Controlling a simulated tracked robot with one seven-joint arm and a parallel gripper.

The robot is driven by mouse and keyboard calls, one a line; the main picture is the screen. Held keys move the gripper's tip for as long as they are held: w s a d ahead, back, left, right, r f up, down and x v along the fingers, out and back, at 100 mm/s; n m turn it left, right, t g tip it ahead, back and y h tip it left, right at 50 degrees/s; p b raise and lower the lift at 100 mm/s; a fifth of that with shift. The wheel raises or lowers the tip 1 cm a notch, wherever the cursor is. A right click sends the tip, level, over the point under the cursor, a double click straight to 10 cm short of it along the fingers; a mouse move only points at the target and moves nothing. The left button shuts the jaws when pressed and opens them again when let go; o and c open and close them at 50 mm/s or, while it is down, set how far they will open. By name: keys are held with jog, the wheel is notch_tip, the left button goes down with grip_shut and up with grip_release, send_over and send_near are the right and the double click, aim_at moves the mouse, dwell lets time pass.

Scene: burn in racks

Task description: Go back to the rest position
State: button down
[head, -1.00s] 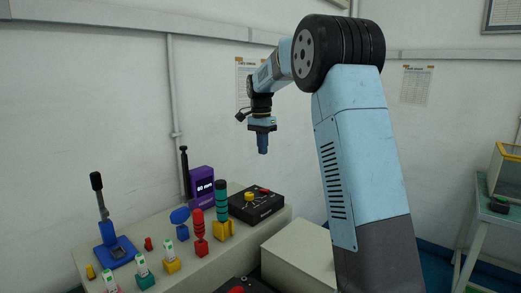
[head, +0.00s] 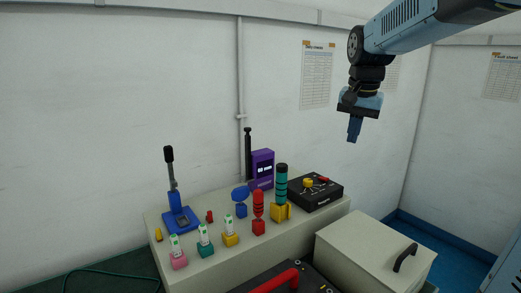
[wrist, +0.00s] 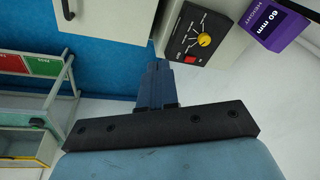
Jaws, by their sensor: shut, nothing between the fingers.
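My gripper (head: 355,128) hangs from my arm at the upper right of the head view, fingers pointing down. It is well above the bench and to the right of the wall pipe. In the wrist view my gripper (wrist: 158,72) shows its dark blue fingers together with nothing held. Nothing touches it. Its fingertips show over the blue floor strip in the wrist view, beside the black control box (wrist: 204,36).
The bench (head: 210,268) holds a blue lever stand (head: 181,221), several coloured connectors, a purple meter (head: 262,168) and the black box (head: 316,192). A beige cabinet (head: 360,250) with a black handle stands to its right. A red handle (head: 276,282) is in front. Air around my gripper is clear.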

jog(key=s+f+n+t, duration=0.1)
jog(key=s+f+n, duration=0.1)
jog(key=s, duration=0.8)
jog(key=s+f+n+t, duration=0.2)
jog(key=s+f, duration=0.3)
jog(key=s, duration=0.5)
jog(key=shift+s+n, duration=0.35)
jog(key=shift+n, duration=0.45)
